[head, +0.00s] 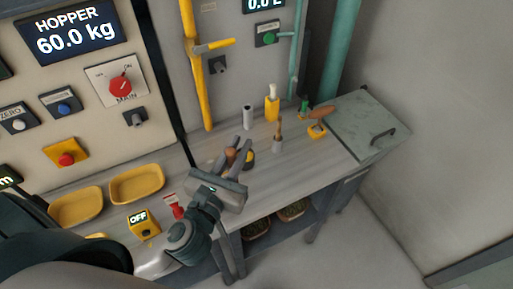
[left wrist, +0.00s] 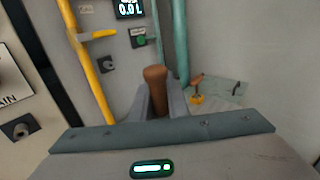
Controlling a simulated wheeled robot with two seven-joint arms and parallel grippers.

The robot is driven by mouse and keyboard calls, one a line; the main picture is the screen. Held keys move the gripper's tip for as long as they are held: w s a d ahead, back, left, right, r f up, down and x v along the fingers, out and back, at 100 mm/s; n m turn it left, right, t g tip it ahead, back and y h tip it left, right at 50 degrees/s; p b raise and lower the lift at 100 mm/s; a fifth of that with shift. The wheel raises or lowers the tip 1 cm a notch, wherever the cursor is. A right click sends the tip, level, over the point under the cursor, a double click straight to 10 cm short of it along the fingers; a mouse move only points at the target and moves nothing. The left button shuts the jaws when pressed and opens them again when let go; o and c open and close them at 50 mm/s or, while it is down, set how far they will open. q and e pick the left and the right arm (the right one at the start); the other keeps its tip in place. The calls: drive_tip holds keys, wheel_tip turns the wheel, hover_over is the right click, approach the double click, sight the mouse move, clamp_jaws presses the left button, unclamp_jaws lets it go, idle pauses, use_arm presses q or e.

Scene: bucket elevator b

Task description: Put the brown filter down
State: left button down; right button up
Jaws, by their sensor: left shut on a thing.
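My left gripper (head: 240,149) reaches in from the lower left, over the grey bench (head: 300,163). Its jaws are shut on the brown filter (head: 230,155), a brown piece partly hidden by the fingers. In the left wrist view, the filter (left wrist: 155,76) stands up between the two fingers (left wrist: 157,100) with its rounded top showing. Its lower end is hidden behind the gripper body, and I cannot tell whether it touches the bench. My right gripper is not in view.
Behind the gripper stand a grey cylinder (head: 248,117), a yellow bottle (head: 271,106) and a brown-topped piece in a grey holder (head: 278,144). A yellow-and-black object (head: 250,160) is close beside the fingers. Yellow trays (head: 137,185) lie left. The bench's front right is clear.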

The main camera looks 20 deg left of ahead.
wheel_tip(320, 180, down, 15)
drive_tip(key=b, duration=1.4)
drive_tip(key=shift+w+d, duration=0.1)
